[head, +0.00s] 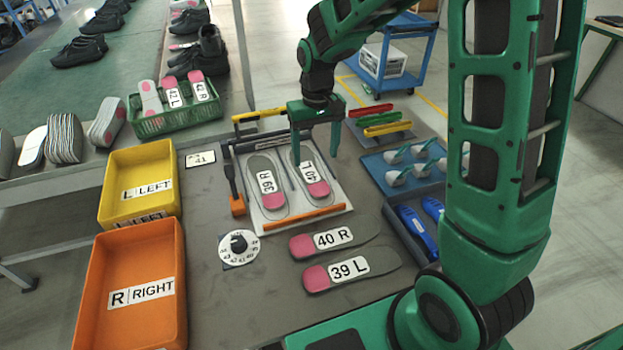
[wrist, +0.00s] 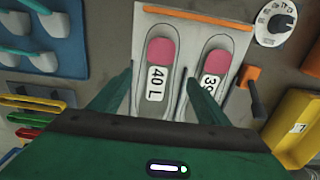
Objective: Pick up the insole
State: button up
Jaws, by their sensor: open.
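Two grey insoles with pink heels lie side by side on a white board (head: 338,192): one labelled 39 R (head: 266,181) on the left and one labelled 40 L (head: 316,187) on the right. Two more lie on the table in front, labelled 40 R (head: 331,240) and 39 L (head: 350,268). My gripper (head: 315,152) is open and points down over the 40 L insole, partly hiding it in the head view. In the wrist view my gripper (wrist: 158,82) has its fingers to either side of the 40 L insole (wrist: 156,83), with nothing between them held; the 39 R insole (wrist: 211,75) is beside it.
A yellow LEFT bin (head: 140,160) and an orange RIGHT bin (head: 160,240) stand at the left. A dial (head: 238,248) and an orange-handled tool (head: 237,205) lie near the board. A green basket (head: 150,124) is behind; blue trays (head: 375,165) are at the right.

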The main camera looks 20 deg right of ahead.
aim_at(315, 182)
notch_tip(315, 182, down, 9)
jog(key=shift+f, duration=0.2)
dwell(0.4)
jog(key=c, duration=1.1)
